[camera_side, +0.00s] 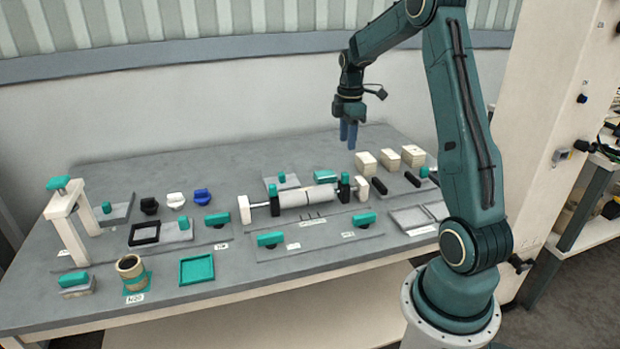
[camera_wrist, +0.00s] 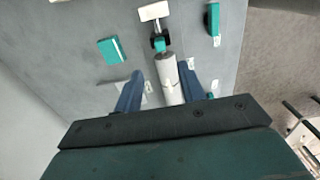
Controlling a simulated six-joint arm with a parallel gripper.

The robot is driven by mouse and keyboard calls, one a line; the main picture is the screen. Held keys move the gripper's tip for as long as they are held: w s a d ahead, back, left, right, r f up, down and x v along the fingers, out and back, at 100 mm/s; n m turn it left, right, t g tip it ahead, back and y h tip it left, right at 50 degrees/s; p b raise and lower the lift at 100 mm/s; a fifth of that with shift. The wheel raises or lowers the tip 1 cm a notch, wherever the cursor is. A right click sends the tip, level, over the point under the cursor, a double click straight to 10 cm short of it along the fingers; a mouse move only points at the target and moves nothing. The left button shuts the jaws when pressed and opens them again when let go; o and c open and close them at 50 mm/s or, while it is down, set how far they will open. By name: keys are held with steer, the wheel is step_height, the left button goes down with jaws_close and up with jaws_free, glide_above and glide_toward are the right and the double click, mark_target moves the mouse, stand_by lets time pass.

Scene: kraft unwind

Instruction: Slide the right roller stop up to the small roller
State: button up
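The small roller (camera_side: 307,195) is a pale cylinder on a thin shaft between two upright end blocks. The right roller stop (camera_side: 345,188), black with teal, sits on the shaft by the roller's right end, before the right white end block (camera_side: 362,188). Whether the stop touches the roller I cannot tell. In the wrist view the roller (camera_wrist: 168,80) runs up to the stop (camera_wrist: 159,44). My gripper (camera_side: 349,133) hangs well above the table, fingers pointing down. In the wrist view its blue fingers (camera_wrist: 159,92) are apart, with nothing between them but the roller far below.
A black left stop (camera_side: 275,205) and white left end block (camera_side: 244,209) stand at the shaft's other end. Teal-handled parts (camera_side: 325,176) (camera_side: 364,220) lie behind and in front. Pale blocks (camera_side: 389,157) stand to the right. The air around my gripper is clear.

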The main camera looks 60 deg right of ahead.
mark_target(345, 173)
step_height(345, 173, down, 12)
steer(key=shift+f, duration=0.1)
stand_by(0.5)
